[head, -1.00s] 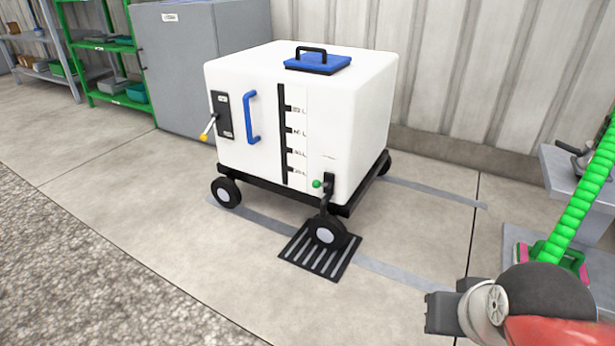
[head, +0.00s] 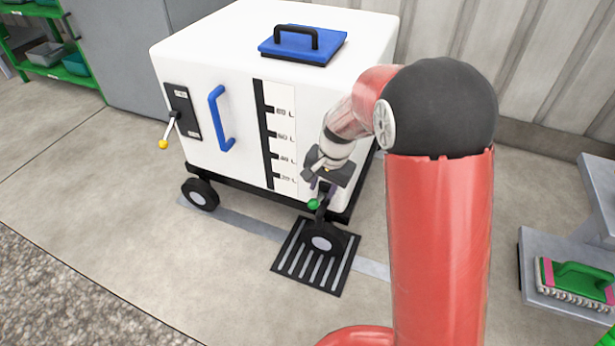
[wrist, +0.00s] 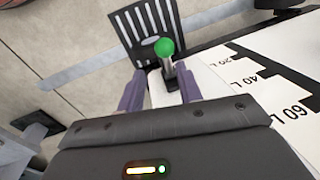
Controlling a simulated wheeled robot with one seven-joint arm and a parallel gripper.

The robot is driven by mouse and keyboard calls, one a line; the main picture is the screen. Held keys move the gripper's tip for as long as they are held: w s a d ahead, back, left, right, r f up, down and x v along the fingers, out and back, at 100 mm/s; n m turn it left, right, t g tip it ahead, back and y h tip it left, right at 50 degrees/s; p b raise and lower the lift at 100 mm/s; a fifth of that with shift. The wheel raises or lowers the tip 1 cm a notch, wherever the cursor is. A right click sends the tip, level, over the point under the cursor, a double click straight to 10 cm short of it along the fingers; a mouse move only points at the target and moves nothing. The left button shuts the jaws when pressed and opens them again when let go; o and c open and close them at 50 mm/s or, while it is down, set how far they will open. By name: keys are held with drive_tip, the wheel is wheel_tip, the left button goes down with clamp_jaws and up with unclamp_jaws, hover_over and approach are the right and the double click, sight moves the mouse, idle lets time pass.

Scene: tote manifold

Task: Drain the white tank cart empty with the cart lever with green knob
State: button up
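The white tank cart (head: 235,60) stands on the floor, with a blue lid on top and a litre scale (head: 281,130) down its front; I cannot read a liquid level. The cart lever's green knob (head: 313,203) is low at the cart's front right corner, above a floor grate (head: 296,262). My gripper (head: 318,188) is just above the knob, pointing down. In the wrist view my gripper (wrist: 160,72) is open, and the green knob (wrist: 164,47) shows just beyond the fingertips, not gripped. My fingers partly hide the lever's base in the head view.
A second lever with a yellow knob (head: 163,144) and a blue handle (head: 221,118) are on the cart's left part. A green-backed brush (head: 578,280) lies on a low shelf at right. The floor left of the grate is clear.

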sight(315, 202)
drive_tip(key=f, duration=0.3)
drive_tip(key=w+a+f+b, duration=0.1)
drive_tip(key=f, duration=0.2)
drive_tip(key=a+f, duration=0.1)
drive_tip(key=f, duration=0.1)
drive_tip(key=shift+w+f, duration=0.35)
drive_tip(key=shift+f, duration=0.05)
